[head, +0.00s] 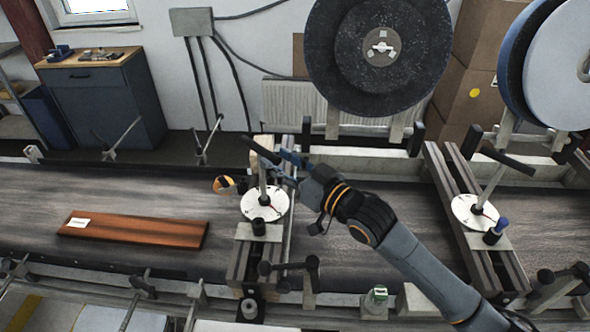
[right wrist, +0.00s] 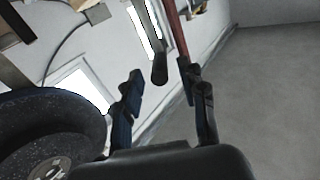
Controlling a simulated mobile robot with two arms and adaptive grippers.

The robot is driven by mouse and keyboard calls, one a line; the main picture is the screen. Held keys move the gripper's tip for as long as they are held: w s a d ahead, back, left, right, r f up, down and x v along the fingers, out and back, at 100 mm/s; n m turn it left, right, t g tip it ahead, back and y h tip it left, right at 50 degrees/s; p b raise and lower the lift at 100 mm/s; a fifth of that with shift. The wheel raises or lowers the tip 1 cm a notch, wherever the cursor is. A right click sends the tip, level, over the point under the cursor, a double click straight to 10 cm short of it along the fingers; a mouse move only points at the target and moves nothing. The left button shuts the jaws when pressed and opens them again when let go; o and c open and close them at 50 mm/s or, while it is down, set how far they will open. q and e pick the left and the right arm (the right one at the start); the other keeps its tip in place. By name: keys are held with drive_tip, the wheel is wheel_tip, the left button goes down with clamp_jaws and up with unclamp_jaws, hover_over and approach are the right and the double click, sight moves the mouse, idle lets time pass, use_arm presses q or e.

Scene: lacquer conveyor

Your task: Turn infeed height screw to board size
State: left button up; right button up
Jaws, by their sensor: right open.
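The infeed height screw stands at centre in the head view, with a white round dial (head: 254,206), an upright post and a dark crank handle (head: 263,151) on top. My right gripper (head: 284,166) is open beside the top of this post. In the right wrist view its two blue fingers (right wrist: 158,102) are spread apart, with a dark rounded bar end (right wrist: 159,68) showing in the gap; I cannot tell whether they touch it. A reddish-brown board (head: 135,231) with a white label lies flat on the conveyor (head: 40,200) at left. My left gripper is not in view.
A second dial (head: 475,212) with post and crank stands on the right-hand crossbeam. A large dark disc (head: 380,50) rises behind the conveyor, and a pale one (head: 560,65) at right. Clamps and knobs line the front rail. The belt around the board is clear.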

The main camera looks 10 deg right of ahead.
drive_tip(key=v, duration=0.4)
drive_tip(key=shift+s+d, duration=0.25)
drive_tip(key=shift+s, duration=0.1)
